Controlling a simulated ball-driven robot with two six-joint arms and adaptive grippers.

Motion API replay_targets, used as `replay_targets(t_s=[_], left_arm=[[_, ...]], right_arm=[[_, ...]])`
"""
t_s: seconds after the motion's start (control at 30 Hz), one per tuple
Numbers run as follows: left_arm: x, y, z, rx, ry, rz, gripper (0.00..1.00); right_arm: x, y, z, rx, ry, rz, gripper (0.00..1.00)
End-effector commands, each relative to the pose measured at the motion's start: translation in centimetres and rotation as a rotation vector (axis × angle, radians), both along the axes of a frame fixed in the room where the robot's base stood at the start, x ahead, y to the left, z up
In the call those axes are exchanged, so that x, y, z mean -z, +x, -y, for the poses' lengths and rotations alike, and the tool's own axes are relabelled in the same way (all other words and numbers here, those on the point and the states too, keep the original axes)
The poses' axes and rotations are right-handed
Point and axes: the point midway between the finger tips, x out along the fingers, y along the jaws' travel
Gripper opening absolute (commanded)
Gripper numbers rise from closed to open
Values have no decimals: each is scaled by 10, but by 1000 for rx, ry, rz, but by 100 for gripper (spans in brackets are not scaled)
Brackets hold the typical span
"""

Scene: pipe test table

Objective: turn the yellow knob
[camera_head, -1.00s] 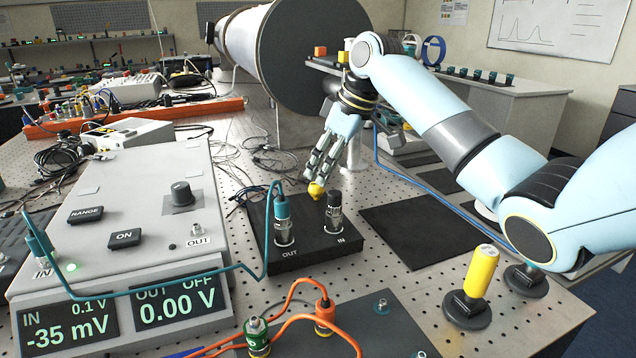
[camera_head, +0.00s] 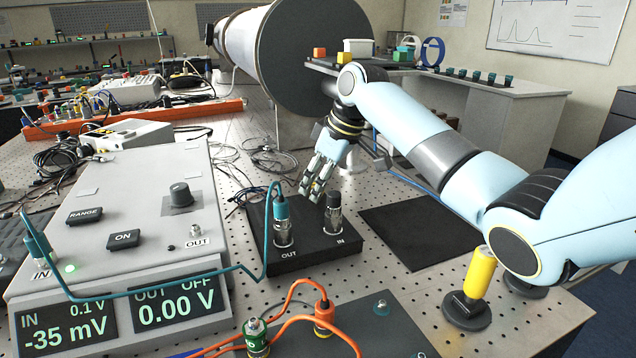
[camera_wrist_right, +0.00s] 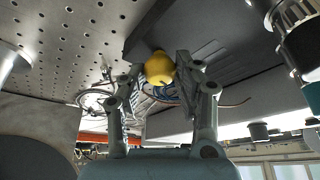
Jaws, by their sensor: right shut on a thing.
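The yellow knob (camera_wrist_right: 159,68) shows in the right wrist view as a small rounded piece on the side of a dark box. My right gripper (camera_head: 314,190) reaches down to the back edge of the black IN/OUT box (camera_head: 325,245) in the head view. Its two fingers stand on either side of the knob in the wrist view, and it is shut on the knob. In the head view the fingers hide most or all of the knob. My left gripper is not in view.
A teal connector (camera_head: 283,222) and a dark IN connector (camera_head: 333,215) stand close to the gripper. A grey meter (camera_head: 130,215) is at left. A yellow upright handle (camera_head: 480,272) stands front right. A dark mat (camera_head: 420,235) lies bare.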

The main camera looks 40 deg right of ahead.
Motion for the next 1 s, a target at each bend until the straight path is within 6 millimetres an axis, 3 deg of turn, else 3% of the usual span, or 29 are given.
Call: replay_targets(t_s=[0.37,0.67,1.0], left_arm=[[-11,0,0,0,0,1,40],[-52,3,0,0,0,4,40],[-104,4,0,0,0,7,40]], right_arm=[[-2,0,-1,38,0,-1,0],[-7,-1,-3,224,2,-3,0],[-7,-1,-4,544,1,-3,0]])
